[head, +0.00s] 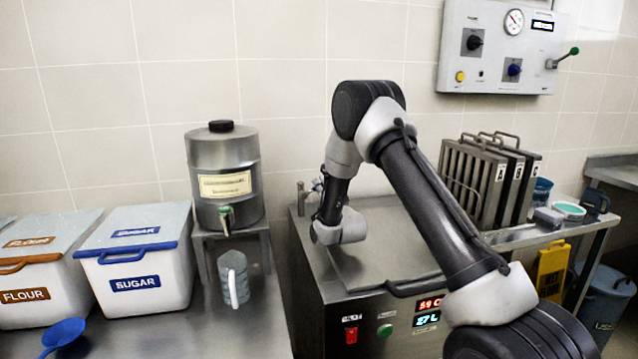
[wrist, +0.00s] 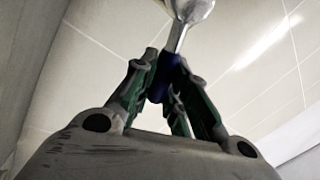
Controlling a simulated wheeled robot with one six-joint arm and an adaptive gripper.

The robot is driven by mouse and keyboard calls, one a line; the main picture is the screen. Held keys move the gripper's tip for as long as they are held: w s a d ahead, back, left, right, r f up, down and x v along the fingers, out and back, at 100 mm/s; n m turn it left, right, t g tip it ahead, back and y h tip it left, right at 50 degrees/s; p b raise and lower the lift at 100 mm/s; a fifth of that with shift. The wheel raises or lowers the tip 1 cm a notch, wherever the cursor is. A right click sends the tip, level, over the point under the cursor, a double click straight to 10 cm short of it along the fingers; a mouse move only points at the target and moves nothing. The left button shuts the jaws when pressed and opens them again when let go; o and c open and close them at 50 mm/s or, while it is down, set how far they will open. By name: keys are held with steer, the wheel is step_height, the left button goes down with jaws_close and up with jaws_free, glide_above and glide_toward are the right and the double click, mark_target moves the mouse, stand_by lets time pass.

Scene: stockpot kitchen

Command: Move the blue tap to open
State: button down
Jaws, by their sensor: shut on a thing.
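In the wrist view the blue tap handle (wrist: 167,70) sits between the fingers of my gripper (wrist: 160,82), which is shut on it. A shiny metal part (wrist: 189,10) runs up from the blue handle to the top edge of the view. In the head view a small metal tap (head: 301,190) stands at the back left of the steel cooker, against the wall. A bit of blue shows just beside it. My arm hides most of the gripper there, and the tap's exact angle cannot be told.
The steel cooker (head: 309,300) with a lid (head: 385,245) lies under my arm. A steel urn (head: 222,165), a jug (head: 233,278) and a sugar bin (head: 136,262) stand at left. A rack (head: 470,185) stands at right, below a wall control panel (head: 490,75).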

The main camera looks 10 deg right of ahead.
steer(key=shift+d+f+m+h, duration=0.2)
steer(key=shift+f+m, duration=0.25)
steer(key=shift+m, duration=0.4)
steer(key=shift+d+f+m+h, duration=0.1)
steer(key=shift+f+m+h, duration=0.25)
steer(key=shift+m, duration=0.5)
steer(key=shift+f, duration=0.15)
steer(key=c, duration=1.4)
jaws_free()
step_height(320, 180, up, 10)
